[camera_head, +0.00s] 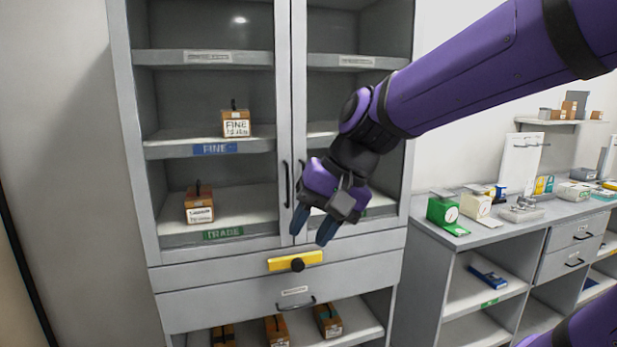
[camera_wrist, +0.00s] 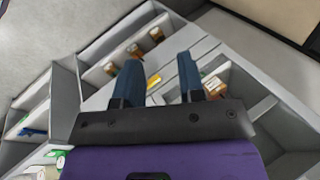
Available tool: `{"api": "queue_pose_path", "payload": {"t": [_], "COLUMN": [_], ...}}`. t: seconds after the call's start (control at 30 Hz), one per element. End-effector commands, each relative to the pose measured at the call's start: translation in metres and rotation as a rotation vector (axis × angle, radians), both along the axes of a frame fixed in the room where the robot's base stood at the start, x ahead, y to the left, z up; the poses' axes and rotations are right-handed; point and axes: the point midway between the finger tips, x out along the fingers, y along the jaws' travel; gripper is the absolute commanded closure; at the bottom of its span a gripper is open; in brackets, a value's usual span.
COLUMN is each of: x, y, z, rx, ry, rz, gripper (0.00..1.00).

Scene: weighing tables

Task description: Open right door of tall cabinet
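The tall grey cabinet (camera_head: 127,150) has two glazed doors, both apparently shut, meeting at a middle seam. The left door's dark vertical handle (camera_head: 286,184) shows just left of the seam. The right door (camera_head: 400,165) is partly hidden behind my arm, and its handle (camera_head: 300,168) shows only in part beside my gripper. My gripper (camera_head: 311,231) hangs in front of the lower part of the right door, fingers pointing down. Its two blue fingers stand apart with nothing seen between them. In the wrist view my gripper (camera_wrist: 160,80) is also open.
Below the doors is a drawer with a yellow plate and black knob (camera_head: 297,264), close under my fingers. A lower drawer (camera_head: 294,291) and an open shelf with boxes follow. A grey counter (camera_head: 480,233) with scales stands at right.

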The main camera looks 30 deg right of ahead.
Motion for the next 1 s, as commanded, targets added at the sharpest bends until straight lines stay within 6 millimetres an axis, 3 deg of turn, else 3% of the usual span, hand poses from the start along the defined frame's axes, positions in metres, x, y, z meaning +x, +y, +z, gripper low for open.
{"api": "queue_pose_path", "payload": {"t": [0.27, 0.47, 0.67, 0.8, 1.0], "x": [0.079, 0.144, 0.206, 0.243, 0.272], "y": [-0.007, -0.038, -0.096, -0.152, -0.23], "z": [-0.003, -0.006, -0.018, -0.034, -0.061], "rx": [0.462, 0.799, 1.14, 1.38, 1.665], "ry": [0.186, 0.275, 0.321, 0.322, 0.28], "rz": [-0.363, -0.629, -0.896, -1.075, -1.276], "gripper": [0.64, 0.64, 0.64, 0.64, 0.64]}}
